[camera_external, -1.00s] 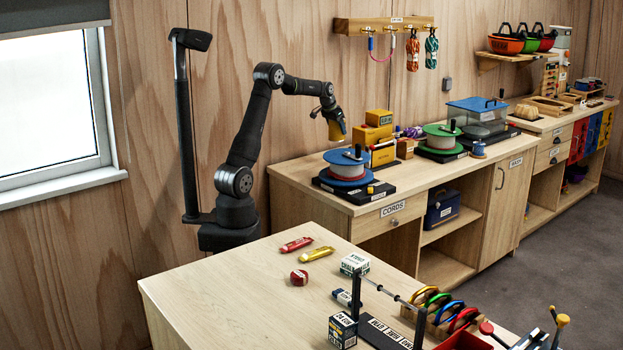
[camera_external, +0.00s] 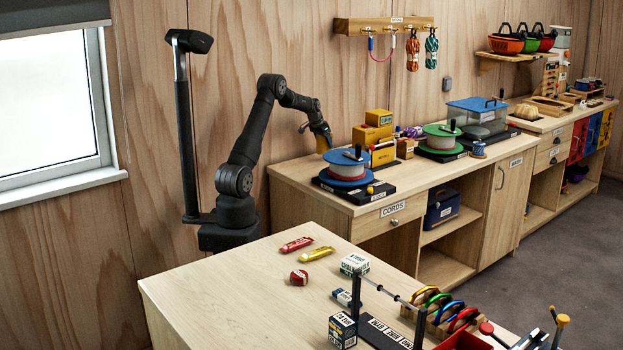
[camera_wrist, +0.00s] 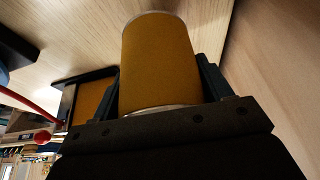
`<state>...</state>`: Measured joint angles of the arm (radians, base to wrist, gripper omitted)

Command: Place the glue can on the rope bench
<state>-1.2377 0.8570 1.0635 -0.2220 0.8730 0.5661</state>
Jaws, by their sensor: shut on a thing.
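The glue can (camera_wrist: 158,62) is a mustard-yellow cylinder with a pale metal rim, and it fills the middle of the wrist view. My gripper (camera_wrist: 165,85) is shut on it, one finger on each side. In the external view my gripper (camera_external: 321,136) is over the back left end of the rope bench (camera_external: 293,176), behind the blue-flanged spool. The can (camera_external: 322,145) shows there as a small yellow patch below the jaws. The bench top (camera_wrist: 85,30) lies beyond the can in the wrist view. Whether the can touches it I cannot tell.
A blue-flanged spool (camera_external: 347,168) on a black base stands close to the right of the can. Yellow boxes (camera_external: 372,136) stand behind it. The wooden wall (camera_external: 300,60) runs close behind the bench. The bench's left end has bare room.

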